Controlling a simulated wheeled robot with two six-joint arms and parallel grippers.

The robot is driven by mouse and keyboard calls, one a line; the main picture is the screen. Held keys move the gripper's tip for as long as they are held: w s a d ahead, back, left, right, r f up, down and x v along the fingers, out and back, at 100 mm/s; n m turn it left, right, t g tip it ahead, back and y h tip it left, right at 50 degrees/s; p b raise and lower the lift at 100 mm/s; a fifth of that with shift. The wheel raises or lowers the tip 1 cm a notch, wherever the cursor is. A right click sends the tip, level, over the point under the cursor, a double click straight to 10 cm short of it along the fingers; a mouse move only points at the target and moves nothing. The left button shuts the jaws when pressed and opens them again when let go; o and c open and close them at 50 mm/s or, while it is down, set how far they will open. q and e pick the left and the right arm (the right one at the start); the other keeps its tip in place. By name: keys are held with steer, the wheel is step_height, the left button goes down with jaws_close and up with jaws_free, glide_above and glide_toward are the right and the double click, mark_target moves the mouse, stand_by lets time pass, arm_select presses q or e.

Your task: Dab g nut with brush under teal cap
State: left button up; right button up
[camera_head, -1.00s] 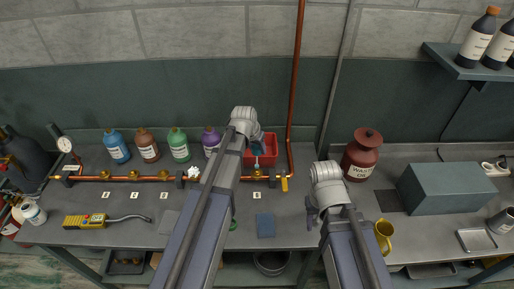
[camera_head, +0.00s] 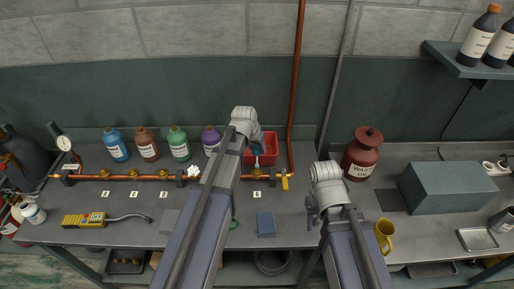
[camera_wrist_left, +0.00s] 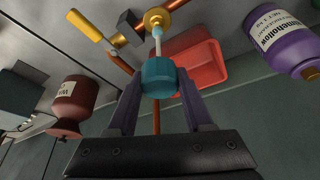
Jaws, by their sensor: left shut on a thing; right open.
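My left gripper (camera_head: 257,146) is shut on the teal cap (camera_wrist_left: 158,76), which has a pale brush stem (camera_wrist_left: 157,42) extending from it. The cap also shows in the head view (camera_head: 257,151), partly hidden by my wrist. The brush end is at or very close to a brass nut (camera_wrist_left: 157,19) on the copper pipe; I cannot tell whether it touches. The same nut shows in the head view (camera_head: 257,175), behind a small label card (camera_head: 257,194) too small to read. My right gripper (camera_head: 314,214) is open and empty above the bench.
A red tray (camera_wrist_left: 199,61) lies behind the nut. More brass nuts (camera_head: 134,173) sit along the pipe to the left, and a yellow-handled valve (camera_head: 285,183) is at its right end. Several bottles (camera_head: 179,146) stand behind the pipe. A waste oil jar (camera_head: 362,155) stands right.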

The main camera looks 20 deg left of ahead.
arm_select(q)
steer(key=shift+f+b, duration=0.55)
steer(key=shift+f, duration=0.05)
stand_by(1.4)
step_height(320, 180, up, 7)
steer(key=p, duration=0.7)
steer(key=shift+r, duration=0.1)
stand_by(0.5)
